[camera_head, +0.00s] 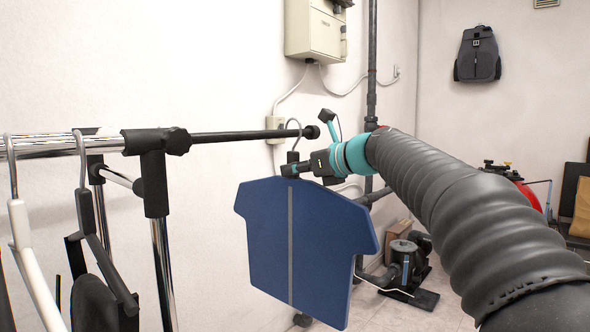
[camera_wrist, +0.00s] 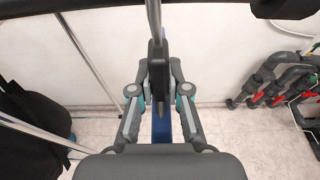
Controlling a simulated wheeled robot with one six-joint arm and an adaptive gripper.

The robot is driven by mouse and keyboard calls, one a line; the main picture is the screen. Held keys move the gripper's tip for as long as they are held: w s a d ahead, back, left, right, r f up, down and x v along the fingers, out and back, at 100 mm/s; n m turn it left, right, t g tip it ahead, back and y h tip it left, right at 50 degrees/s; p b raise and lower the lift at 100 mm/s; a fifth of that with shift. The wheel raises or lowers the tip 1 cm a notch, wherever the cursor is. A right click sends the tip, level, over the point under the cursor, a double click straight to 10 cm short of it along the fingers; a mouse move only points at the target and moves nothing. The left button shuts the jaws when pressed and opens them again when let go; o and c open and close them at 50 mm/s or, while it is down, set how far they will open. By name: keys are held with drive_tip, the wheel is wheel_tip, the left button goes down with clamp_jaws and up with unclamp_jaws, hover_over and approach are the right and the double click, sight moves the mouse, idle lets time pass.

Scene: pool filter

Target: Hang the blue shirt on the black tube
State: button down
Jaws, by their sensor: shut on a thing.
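The blue shirt (camera_head: 335,235) is a flat, dark blue shirt shape with a grey centre stripe, hanging upright. Its black neck (camera_wrist: 157,70) and grey hook (camera_head: 294,124) rise above it. My gripper (camera_head: 300,168) is shut on the neck, just above the shirt. The black tube (camera_head: 240,135) runs rightward from the rack and ends in a round knob. The hook is at the tube's height near the knob; I cannot tell whether it is over the tube or beside it. In the wrist view only a narrow blue strip of shirt (camera_wrist: 161,128) shows below the fingers.
A chrome rack (camera_head: 160,260) with a white hanger (camera_head: 35,270) and dark garments stands at left. A beige wall box (camera_head: 314,30) and a vertical pipe (camera_head: 371,80) are behind the tube. A pump (camera_head: 403,262) sits on the floor; a backpack (camera_head: 478,55) hangs far right.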

drive_tip(key=shift+w+a+f, duration=0.15)
drive_tip(key=shift+a+f, duration=0.1)
drive_tip(key=shift+f, duration=0.3)
drive_tip(key=shift+d+f, duration=0.15)
drive_tip(key=shift+f, duration=0.1)
idle(0.6)
drive_tip(key=c, duration=1.1)
unclamp_jaws()
drive_tip(key=shift+o, duration=0.2)
drive_tip(key=shift+f, duration=0.1)
wheel_tip(320, 180, up, 3)
hover_over(339, 195)
drive_tip(key=shift+w, duration=0.15)
